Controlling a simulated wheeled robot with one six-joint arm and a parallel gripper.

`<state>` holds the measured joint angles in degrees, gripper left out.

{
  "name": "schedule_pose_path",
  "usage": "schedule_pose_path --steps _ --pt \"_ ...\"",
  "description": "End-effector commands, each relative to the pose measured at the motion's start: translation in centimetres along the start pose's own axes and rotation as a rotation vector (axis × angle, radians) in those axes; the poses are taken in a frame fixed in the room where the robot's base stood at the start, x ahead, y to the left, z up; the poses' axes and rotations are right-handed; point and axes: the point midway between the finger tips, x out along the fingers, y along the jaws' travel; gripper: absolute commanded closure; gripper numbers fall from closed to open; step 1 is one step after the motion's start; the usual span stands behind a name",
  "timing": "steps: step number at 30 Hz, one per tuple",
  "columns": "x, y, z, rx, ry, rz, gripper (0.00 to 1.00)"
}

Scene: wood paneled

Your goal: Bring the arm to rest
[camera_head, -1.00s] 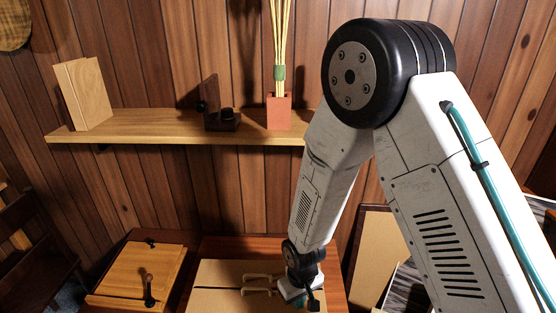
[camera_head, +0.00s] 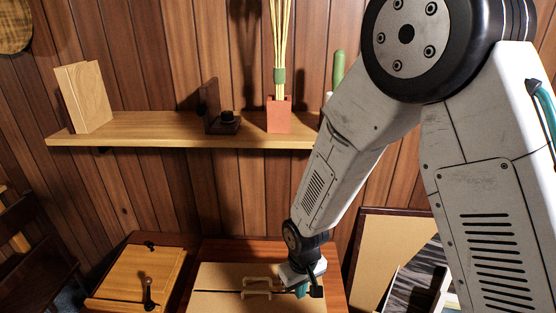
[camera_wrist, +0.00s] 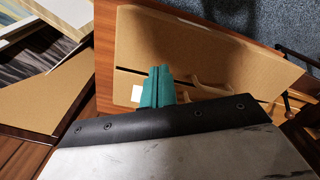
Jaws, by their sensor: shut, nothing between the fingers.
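My white arm with black joints reaches from the right side of the head view down to a wooden surface. My gripper (camera_head: 302,290) is low in that view, close to a tan board or box (camera_head: 225,301) with two light wooden handles (camera_head: 257,287). In the wrist view the teal fingers of my gripper (camera_wrist: 157,87) are together with nothing between them. Behind them the tan board (camera_wrist: 205,50) shows a dark slit, a small white patch and the handles (camera_wrist: 205,90). I cannot tell whether the fingers touch the board.
A wall shelf (camera_head: 160,131) holds a wooden block (camera_head: 84,98), a dark bookend-like piece (camera_head: 218,115) and a terracotta pot (camera_head: 279,114) with tall stems. A wooden box with a crank (camera_head: 140,277) stands at lower left. Framed boards (camera_head: 385,245) lean at right.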

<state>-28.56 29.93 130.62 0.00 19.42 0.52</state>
Motion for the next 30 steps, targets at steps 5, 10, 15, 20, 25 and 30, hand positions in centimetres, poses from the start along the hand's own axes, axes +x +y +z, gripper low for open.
schedule_pose_path --steps 5,10,15,20,25,30 --pt "0.0 0.0 0.0 0.0 -0.001 0.0 1.0" --pt "0.0 0.0 0.8 -0.001 -0.04 0.0 1.0" --pt "-2.0 0.3 5.2 0.004 -0.194 0.001 1.0" --pt "-7.1 1.8 7.8 0.043 -0.246 -0.004 1.0" --pt "-13.2 3.8 10.8 0.105 -0.259 -0.012 1.0" --pt "-19.1 5.6 14.6 0.18 -0.241 -0.02 1.0"
